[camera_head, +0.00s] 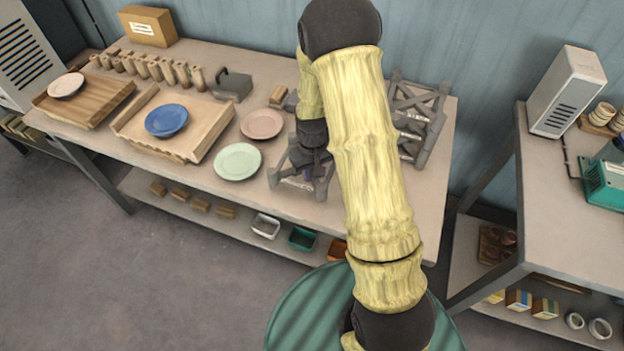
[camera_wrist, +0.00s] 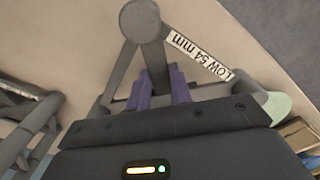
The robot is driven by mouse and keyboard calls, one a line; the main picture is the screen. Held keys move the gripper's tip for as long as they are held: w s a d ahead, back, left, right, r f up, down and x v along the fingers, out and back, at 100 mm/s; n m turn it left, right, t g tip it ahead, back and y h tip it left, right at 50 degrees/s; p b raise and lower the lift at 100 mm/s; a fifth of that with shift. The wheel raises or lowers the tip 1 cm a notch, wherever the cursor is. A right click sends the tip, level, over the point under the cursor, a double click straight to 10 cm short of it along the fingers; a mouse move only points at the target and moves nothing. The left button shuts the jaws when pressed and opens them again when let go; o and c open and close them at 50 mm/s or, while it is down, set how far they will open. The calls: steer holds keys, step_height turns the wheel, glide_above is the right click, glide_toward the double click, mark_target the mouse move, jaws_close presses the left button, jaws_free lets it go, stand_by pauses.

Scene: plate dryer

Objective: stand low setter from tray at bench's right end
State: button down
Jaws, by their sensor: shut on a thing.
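A grey low setter (camera_head: 285,177), a frame of bars, is at the front of the bench (camera_head: 370,228), right of the pale green plate. In the wrist view the setter (camera_wrist: 122,70) fills the upper middle and its white label reads "LOW 54 mm". My gripper (camera_head: 309,172) comes down on it from above. Its purple fingers (camera_wrist: 160,88) are shut on an upright grey bar of the setter. I cannot tell whether the setter touches the bench top. My arm hides part of the bench right of the setter.
More grey setters (camera_head: 428,105) stand at the bench's right end, behind my arm. A pale green plate (camera_head: 238,162) and a pink plate (camera_head: 262,124) lie left of the held setter. A blue plate (camera_head: 167,120) sits on a wooden tray (camera_head: 207,128). A gap separates the right-hand bench (camera_head: 570,205).

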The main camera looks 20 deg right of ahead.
mark_target(312, 175)
steer(key=shift+f+p, duration=0.3)
steer(key=shift+f, duration=1.7)
steer(key=c, duration=1.3)
jaws_free()
steer(key=shift+f, duration=0.1)
steer(key=shift+o, duration=0.2)
step_height(312, 175, up, 12)
steer(key=shift+r+b, duration=0.1)
steer(key=shift+b, duration=0.7)
